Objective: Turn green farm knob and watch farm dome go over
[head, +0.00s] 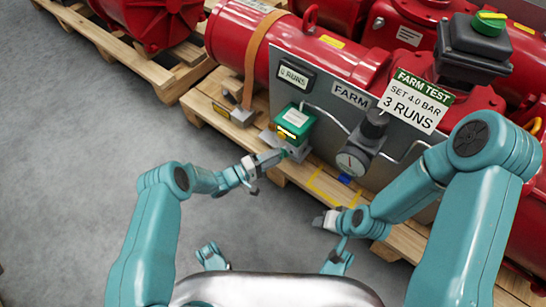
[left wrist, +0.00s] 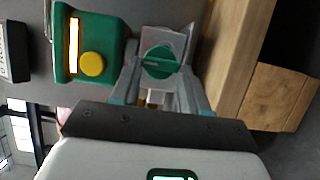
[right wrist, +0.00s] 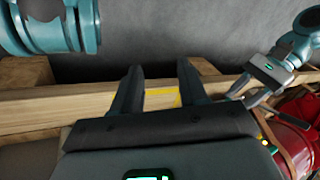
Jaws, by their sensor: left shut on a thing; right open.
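The green knob (left wrist: 160,62) sits on a grey metal block, with a light line across its face. My left gripper (head: 279,155) is shut on it, one finger on each side in the left wrist view (left wrist: 160,80). In the head view the fingers mostly hide the knob. The green dome (head: 489,23) with a yellow stripe sits on a black box atop the red actuator, upper right. My right gripper (right wrist: 157,80) is open and empty near the pallet's front edge; it also shows in the head view (head: 326,220).
A green box with a yellow button (left wrist: 92,64) is beside the knob. The grey panel (head: 330,118) carries a "0 RUNS" counter (head: 293,76), a gauge (head: 351,162) and a "3 RUNS" sign (head: 412,103). A yellow-marked area (head: 318,188) lies on the wooden pallet. Grey floor is clear at left.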

